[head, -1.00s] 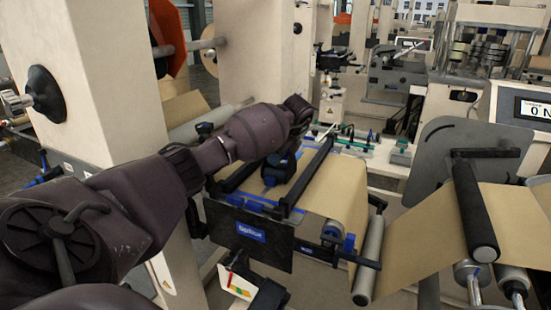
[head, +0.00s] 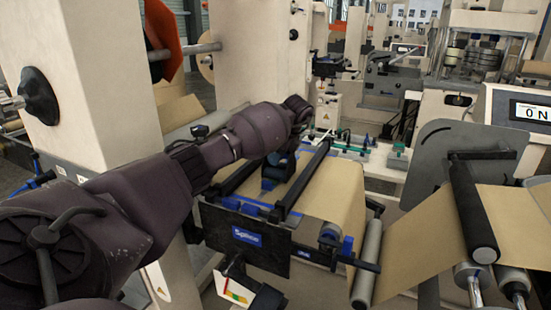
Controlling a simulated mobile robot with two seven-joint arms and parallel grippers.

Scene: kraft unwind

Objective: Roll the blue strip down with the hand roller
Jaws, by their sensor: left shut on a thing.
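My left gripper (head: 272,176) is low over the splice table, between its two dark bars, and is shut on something. The hand roller cannot be told apart from the dark gripper and the blue parts around it, so what sits in the jaws is mostly hidden. A narrow blue strip (head: 252,209) shows along the front of the table, by the kraft web (head: 335,196); my arm and the bars hide part of it. I cannot tell whether the gripper's load touches it. My right gripper is out of view.
A dark bar (head: 304,181) runs along the table beside the gripper. A black plate with a blue label (head: 247,237) hangs at the front. Rollers (head: 367,262) and a black roller (head: 472,215) carry kraft at the right. A pale machine column (head: 88,85) stands close on the left.

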